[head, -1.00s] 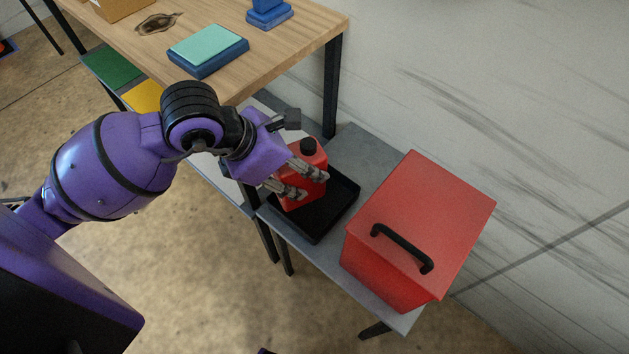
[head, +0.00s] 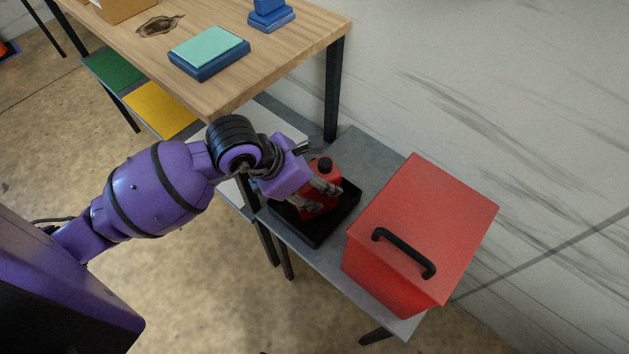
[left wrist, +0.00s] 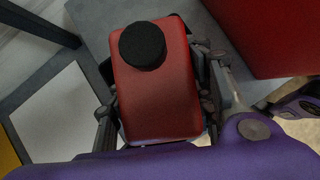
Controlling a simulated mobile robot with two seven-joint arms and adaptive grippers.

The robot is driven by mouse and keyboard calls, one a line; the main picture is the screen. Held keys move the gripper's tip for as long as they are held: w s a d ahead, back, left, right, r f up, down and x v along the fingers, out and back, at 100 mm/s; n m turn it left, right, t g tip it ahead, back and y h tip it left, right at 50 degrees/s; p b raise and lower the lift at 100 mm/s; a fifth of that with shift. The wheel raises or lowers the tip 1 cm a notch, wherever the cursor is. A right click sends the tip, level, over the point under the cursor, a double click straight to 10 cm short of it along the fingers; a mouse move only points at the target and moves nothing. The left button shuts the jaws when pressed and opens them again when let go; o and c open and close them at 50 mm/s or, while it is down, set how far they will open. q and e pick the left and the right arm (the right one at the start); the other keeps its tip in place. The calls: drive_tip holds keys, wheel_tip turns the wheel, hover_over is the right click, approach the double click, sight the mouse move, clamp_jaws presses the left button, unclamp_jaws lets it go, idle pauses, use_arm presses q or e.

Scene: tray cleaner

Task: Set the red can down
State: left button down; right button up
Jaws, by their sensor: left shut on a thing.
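The red can (head: 321,184) with a black cap is in the head view, at the black tray (head: 333,222) on the low grey table. My left gripper (head: 324,195) is shut on the can, with fingers on both sides of it. The can fills the middle of the left wrist view (left wrist: 158,95), cap toward the camera, between the fingers. Its base is hidden, so I cannot tell whether it touches the tray floor.
A large red box (head: 430,220) with a black handle stands on the grey table (head: 362,150), right of the tray. A wooden workbench (head: 215,85) with a blue and teal block (head: 209,50) is above left. A marbled wall (head: 500,100) is behind.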

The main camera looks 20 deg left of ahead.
use_arm(q)
drive_tip(key=c, duration=0.8)
unclamp_jaws()
drive_tip(key=shift+c, duration=0.2)
drive_tip(key=shift+r, duration=0.1)
drive_tip(key=p+v, duration=0.1)
drive_tip(key=v, duration=1.1)
